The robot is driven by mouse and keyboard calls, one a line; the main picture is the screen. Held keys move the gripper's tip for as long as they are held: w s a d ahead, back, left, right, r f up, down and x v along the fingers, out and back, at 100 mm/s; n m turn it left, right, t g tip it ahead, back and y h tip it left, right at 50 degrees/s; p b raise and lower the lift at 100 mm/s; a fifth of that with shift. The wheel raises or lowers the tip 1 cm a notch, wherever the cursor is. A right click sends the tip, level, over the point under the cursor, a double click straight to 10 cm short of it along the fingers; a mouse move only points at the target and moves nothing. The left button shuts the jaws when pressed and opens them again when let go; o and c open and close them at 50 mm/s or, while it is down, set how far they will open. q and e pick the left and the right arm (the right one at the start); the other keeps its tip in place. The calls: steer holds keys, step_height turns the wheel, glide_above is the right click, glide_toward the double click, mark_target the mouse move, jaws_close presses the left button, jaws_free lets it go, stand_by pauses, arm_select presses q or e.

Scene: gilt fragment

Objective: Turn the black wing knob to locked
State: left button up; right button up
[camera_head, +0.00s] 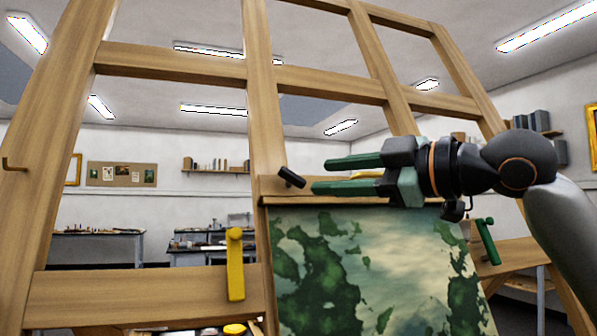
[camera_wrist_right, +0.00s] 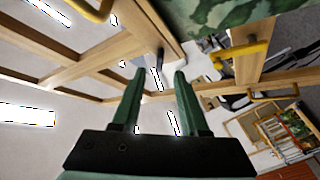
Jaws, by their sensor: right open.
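The black wing knob (camera_head: 291,177) sits on the wooden easel frame, just above the top left corner of the painting. Its bar is tilted, upper left to lower right. My right gripper (camera_head: 320,175) is open, with its green fingers pointing left at the knob, just to its right in the picture. In the right wrist view the knob (camera_wrist_right: 159,58) shows beyond and between the two fingertips (camera_wrist_right: 160,77), and nothing is seen held between them. Whether a finger touches the knob I cannot tell. My left gripper is in neither view.
The easel's wooden bars (camera_head: 170,64) span the view. A green and cream painting (camera_head: 370,270) stands below the knob. A yellow handle (camera_head: 235,265) is at lower left and a green handle (camera_head: 487,241) at right. Benches (camera_head: 100,240) stand far behind.

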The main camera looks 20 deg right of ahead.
mark_target(300, 178)
steer(key=p+x, duration=0.1)
steer(key=x, duration=0.5)
steer(key=shift+w+a, duration=0.2)
steer(key=shift+w, duration=0.1)
jaws_close()
